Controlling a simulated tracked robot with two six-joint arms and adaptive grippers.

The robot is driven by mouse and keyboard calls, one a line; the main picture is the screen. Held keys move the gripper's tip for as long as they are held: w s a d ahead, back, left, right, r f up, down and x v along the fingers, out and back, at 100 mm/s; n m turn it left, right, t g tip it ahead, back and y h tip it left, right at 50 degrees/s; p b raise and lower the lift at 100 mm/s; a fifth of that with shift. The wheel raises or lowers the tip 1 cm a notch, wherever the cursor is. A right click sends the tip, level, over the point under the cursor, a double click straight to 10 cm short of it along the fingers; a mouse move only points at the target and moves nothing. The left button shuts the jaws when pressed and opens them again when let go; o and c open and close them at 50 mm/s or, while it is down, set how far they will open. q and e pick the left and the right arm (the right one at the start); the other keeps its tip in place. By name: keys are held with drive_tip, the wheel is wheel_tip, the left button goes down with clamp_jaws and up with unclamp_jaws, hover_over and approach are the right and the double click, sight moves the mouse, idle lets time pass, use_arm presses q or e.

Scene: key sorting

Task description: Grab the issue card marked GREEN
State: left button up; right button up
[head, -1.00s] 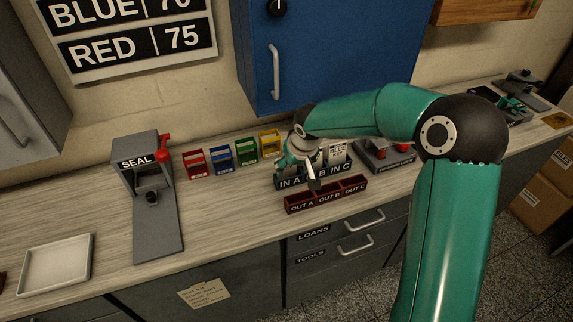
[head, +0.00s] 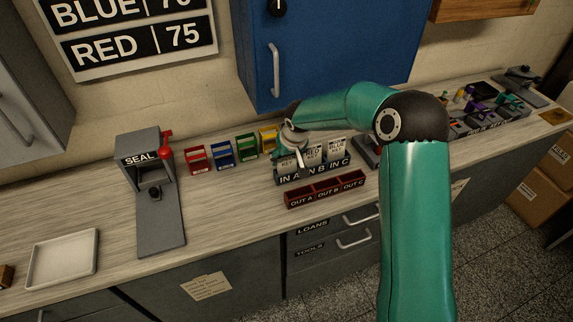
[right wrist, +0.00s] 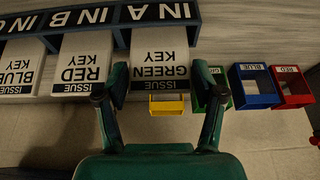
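The white card marked ISSUE GREEN KEY (right wrist: 160,66) stands in the IN A slot of the dark blue IN rack (head: 318,173); it appears upside down in the right wrist view. My right gripper (right wrist: 158,98) is open, with one finger to each side of the green card, and nothing is visibly held. In the head view the right gripper (head: 300,160) is over the IN A end and hides most of that card. The RED KEY card (right wrist: 83,64) stands in IN B and the BLUE KEY card (right wrist: 20,68) in IN C. My left gripper is out of view.
A dark red OUT rack (head: 326,190) stands in front of the IN rack. Red (head: 197,160), blue (head: 221,155), green (head: 246,148) and yellow (head: 269,139) boxes stand to its left. The SEAL press (head: 150,190) and a white tray (head: 62,258) are farther left.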

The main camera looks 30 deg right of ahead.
drive_tip(key=c, duration=0.5)
drive_tip(key=shift+o, duration=0.2)
drive_tip(key=shift+r, duration=0.1)
